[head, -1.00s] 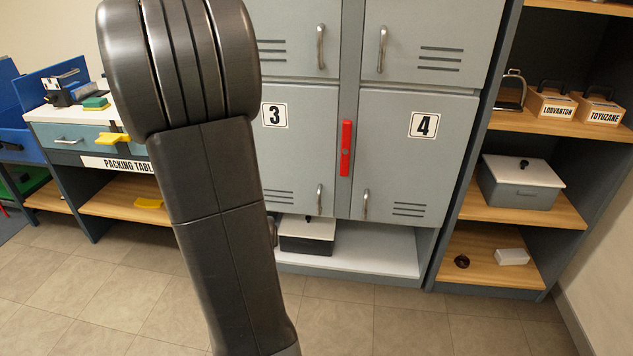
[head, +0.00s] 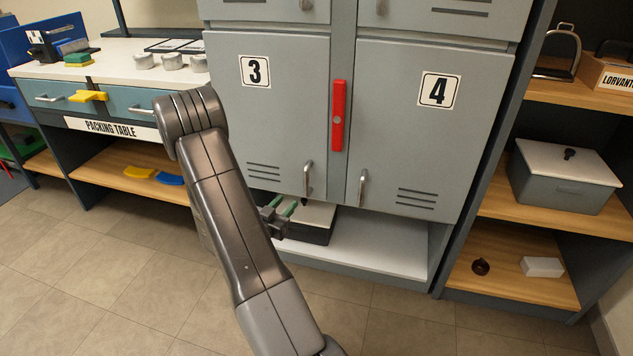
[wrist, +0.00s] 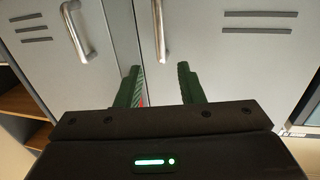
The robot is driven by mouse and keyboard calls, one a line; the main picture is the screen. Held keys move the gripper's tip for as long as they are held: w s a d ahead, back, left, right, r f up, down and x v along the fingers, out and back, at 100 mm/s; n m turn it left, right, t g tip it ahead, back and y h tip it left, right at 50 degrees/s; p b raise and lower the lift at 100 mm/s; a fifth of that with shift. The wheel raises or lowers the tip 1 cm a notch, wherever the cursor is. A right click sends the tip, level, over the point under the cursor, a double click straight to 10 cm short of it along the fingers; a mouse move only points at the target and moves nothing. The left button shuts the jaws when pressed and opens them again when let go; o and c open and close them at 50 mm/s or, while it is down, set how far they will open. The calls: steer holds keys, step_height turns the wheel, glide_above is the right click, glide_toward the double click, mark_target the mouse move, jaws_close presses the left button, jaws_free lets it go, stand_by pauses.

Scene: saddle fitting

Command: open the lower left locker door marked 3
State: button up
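Locker door 3 (head: 268,115) is grey and shut, with vent slots low down. Its vertical metal handle (head: 308,179) sits near its lower right edge. In the wrist view, which looks upside down, that handle (wrist: 159,32) is above the fingers. A red bar (head: 338,115) stands upright on the strip between doors 3 and 4; a bit of it shows between the fingers. My gripper (head: 281,207) has green fingers and appears below and left of the handle in the head view.
Door 4 (head: 430,130) is shut, its handle (head: 362,188) close by. A dark box (head: 312,222) stands on the open bottom shelf (head: 380,251). The packing table (head: 100,85) is at left, wooden shelves (head: 500,275) at right. The floor in front is clear.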

mark_target(305, 181)
steer(key=b+x, duration=0.3)
steer(key=x, duration=1)
steer(key=shift+w+d, duration=0.15)
steer(key=shift+c, duration=0.4)
jaws_close()
